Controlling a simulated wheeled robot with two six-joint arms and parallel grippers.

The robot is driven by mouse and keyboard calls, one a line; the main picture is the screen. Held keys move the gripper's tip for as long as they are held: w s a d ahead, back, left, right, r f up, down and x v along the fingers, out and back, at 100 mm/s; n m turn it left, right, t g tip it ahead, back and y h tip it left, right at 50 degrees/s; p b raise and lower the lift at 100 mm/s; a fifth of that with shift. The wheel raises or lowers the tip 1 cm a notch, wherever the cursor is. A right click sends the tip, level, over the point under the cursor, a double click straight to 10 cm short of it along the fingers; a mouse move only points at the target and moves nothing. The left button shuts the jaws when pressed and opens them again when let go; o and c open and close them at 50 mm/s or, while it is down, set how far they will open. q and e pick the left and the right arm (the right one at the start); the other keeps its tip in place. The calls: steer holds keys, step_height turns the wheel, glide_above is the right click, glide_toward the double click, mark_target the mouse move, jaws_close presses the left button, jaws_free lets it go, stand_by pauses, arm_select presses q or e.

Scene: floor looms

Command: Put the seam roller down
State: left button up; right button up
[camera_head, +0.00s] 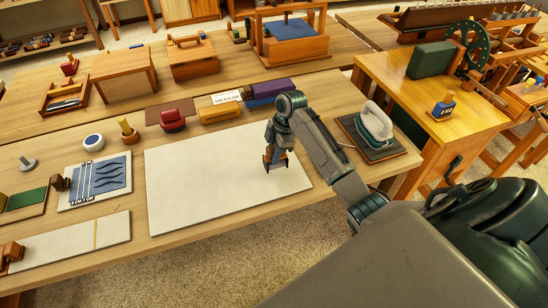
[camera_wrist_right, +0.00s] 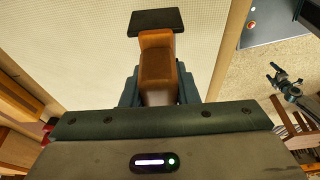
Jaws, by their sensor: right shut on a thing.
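The seam roller shows best in the right wrist view, with a wooden handle (camera_wrist_right: 158,62) and a dark, flat roller end (camera_wrist_right: 156,20). My right gripper (camera_wrist_right: 158,88) is shut on the handle. In the head view this gripper (camera_head: 275,157) points down over the right part of a pale cream board (camera_head: 205,185) on the wooden table. Little of the roller shows there, mostly hidden by the fingers. I cannot tell whether its end touches the board. My left gripper is in neither view.
An iron (camera_head: 374,125) stands on a dark pad to the right. A blue-patterned panel (camera_head: 72,201) lies left. Much of the board is bare.

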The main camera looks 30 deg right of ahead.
step_height(320, 180, down, 2)
steer(key=shift+s+f+p, duration=0.1)
steer(key=shift+p, duration=0.45)
steer(key=shift+f, duration=0.5)
steer(key=shift+f, duration=0.1)
steer(key=o, duration=0.9)
steer(key=b+v, duration=0.3)
steer(key=v, duration=0.8)
steer(key=shift+d+r+b, duration=0.1)
steer(key=shift+r+b, duration=0.2)
steer(key=shift+b, duration=0.05)
steer(key=shift+r, duration=0.35)
